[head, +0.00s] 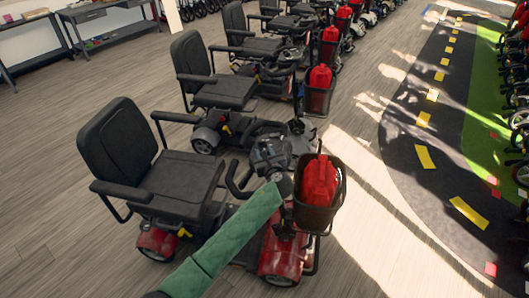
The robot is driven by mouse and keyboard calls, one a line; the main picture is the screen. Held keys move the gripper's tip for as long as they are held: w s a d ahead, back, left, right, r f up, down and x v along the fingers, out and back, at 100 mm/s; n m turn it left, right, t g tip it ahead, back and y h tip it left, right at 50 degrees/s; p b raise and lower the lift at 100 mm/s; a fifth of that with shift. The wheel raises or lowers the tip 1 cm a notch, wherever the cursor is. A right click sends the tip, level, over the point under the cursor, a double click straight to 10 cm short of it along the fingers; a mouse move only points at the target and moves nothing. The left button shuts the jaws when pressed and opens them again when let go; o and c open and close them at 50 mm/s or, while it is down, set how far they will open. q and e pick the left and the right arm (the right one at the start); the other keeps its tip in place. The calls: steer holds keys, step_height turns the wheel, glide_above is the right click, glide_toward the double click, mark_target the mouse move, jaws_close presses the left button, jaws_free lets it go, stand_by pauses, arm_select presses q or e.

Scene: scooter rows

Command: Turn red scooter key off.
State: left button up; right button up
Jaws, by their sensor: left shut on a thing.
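The nearest scooter (283,254) has red body panels, a black seat with armrests, and a front basket (320,211) holding a red bag (320,182). Its dark console (268,154) and handlebar stand between the seat and the basket. My left arm, in a green sleeve, reaches in from the bottom. My left gripper (285,186) is at the lower part of the console, shut on the scooter's key. The key itself is too small and covered to make out. My right gripper is not in view.
A second scooter (222,93) stands close behind, with more in a row beyond it. Desks (103,12) stand at the far left. Open wooden floor lies to the left and right. A dark road-pattern mat (425,183) is at the right, with another row of scooters along the right edge.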

arm_select(q)
steer(key=shift+y, duration=0.3)
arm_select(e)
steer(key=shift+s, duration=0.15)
arm_select(q)
steer(key=o, duration=1)
steer(key=shift+s+d+f+b, duration=0.1)
steer(key=shift+s+d+b, duration=0.15)
steer(key=shift+s, duration=0.25)
steer(key=shift+b+v, duration=1.2)
steer(key=shift+v, duration=2.15)
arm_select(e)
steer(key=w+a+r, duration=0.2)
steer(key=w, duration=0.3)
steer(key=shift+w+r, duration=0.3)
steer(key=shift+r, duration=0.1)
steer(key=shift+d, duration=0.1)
